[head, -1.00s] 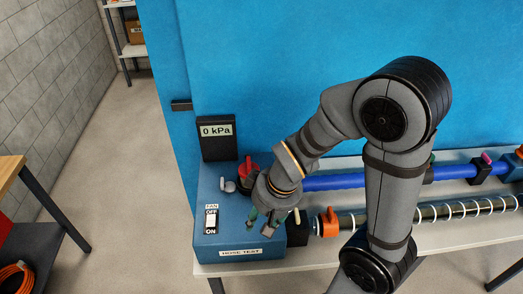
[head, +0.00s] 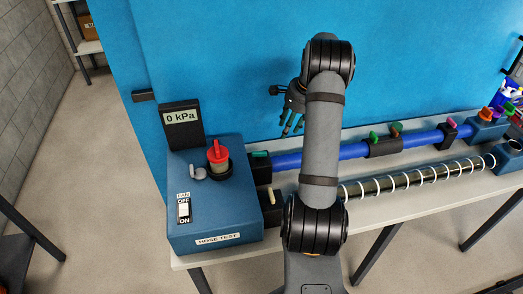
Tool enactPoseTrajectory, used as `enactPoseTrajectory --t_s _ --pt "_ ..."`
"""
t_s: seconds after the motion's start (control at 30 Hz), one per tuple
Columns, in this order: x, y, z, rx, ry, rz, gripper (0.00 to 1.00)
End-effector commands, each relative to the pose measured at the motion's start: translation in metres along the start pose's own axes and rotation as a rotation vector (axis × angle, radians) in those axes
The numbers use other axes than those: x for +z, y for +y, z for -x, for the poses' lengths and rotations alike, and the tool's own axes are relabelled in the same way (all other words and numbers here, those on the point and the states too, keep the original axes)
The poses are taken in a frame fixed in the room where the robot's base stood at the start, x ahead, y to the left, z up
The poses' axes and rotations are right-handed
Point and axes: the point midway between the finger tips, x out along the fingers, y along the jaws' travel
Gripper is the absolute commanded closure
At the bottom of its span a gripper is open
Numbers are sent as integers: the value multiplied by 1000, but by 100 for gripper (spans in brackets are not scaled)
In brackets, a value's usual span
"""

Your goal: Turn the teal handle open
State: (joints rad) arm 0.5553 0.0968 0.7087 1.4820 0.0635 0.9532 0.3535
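A teal handle (head: 260,154) sits on a black valve block (head: 262,172) at the left end of the blue pipe, beside the blue test box. It looks like a flat bar lying roughly along the pipe. My gripper (head: 292,131) hangs in front of the blue wall, above the blue pipe and right of the teal handle. Its fingers point down, are spread apart and hold nothing. It does not touch the handle. Part of the gripper and the pipe is hidden behind my arm.
The blue box (head: 215,210) carries a red knob (head: 217,152), a FAN switch (head: 184,210) and a gauge (head: 182,118) reading 0 kPa. A pale handle (head: 271,195) stands on a lower block. Green handles (head: 373,137) lie farther right on the blue pipe (head: 345,152). A ringed clear hose (head: 420,178) runs in front.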

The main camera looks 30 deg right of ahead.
Motion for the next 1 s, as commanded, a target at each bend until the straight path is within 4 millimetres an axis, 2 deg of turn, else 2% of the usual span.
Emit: enactPoseTrajectory --t_s 0.03,0.1,0.23,0.3,0.43,0.57,0.8,1.0 --pt "7 -10 6 -4 -34 -86 64" --pt "22 -15 17 7 -93 -224 64" --pt "58 -4 24 89 -213 -476 64" --pt "68 -2 26 117 -243 -567 64" --pt "71 -1 22 129 -245 -629 64" --pt "76 0 6 132 -245 -632 64" --pt "89 2 -36 133 -245 -629 64" --pt "94 2 -64 130 -243 -629 64"
